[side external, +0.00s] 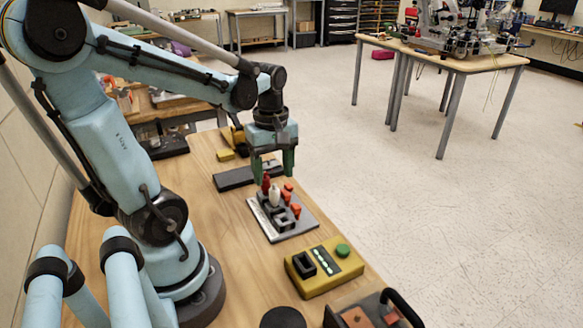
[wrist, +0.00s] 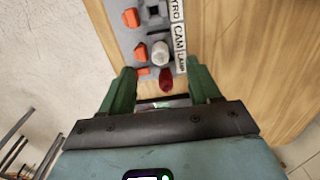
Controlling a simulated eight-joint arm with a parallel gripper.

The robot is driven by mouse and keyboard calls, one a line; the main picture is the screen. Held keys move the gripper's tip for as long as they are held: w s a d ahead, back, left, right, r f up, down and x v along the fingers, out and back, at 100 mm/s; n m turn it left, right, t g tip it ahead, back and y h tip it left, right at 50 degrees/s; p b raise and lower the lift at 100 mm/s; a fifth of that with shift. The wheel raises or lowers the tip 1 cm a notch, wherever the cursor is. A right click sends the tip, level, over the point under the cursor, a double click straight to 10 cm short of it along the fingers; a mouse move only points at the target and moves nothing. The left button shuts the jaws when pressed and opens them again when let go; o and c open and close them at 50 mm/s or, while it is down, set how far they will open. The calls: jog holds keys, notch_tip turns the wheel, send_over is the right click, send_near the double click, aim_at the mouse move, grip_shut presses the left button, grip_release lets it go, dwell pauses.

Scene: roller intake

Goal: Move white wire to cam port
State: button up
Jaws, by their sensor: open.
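The grey port panel (side external: 300,226) lies on the wooden table below my gripper. In the wrist view, labels reading CAM (wrist: 180,40), LAMP (wrist: 181,64) and part of GYRO run along its right edge. The white wire's plug (wrist: 160,50) stands upright on the panel beside the CAM and LAMP labels; it also shows in the side view (side external: 274,196). I cannot tell which port is beneath it. A red plug (wrist: 166,78) stands beside it, nearer my gripper. My gripper (wrist: 162,90) is open, its green fingers either side of the red plug's end, apart from the white plug.
Several orange pieces (wrist: 130,17) line the panel's other side. A dark square socket (wrist: 153,9) is near the top. A yellow box with a green button (side external: 325,267) and an open dark case (side external: 365,312) stand nearer the side camera. A dark flat block (side external: 235,178) lies behind.

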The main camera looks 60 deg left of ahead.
aim_at(274, 189)
notch_tip(274, 189, up, 11)
jog(key=w+d+f+m+t, duration=0.2)
jog(key=d+m, duration=0.4)
jog(key=m, duration=0.3)
jog(key=w+d+f+m+t, duration=0.3)
jog(key=d+f+m+t, duration=0.2)
jog(key=m, duration=0.4)
jog(key=shift+d+f, duration=0.2)
jog(key=shift+d, duration=0.55)
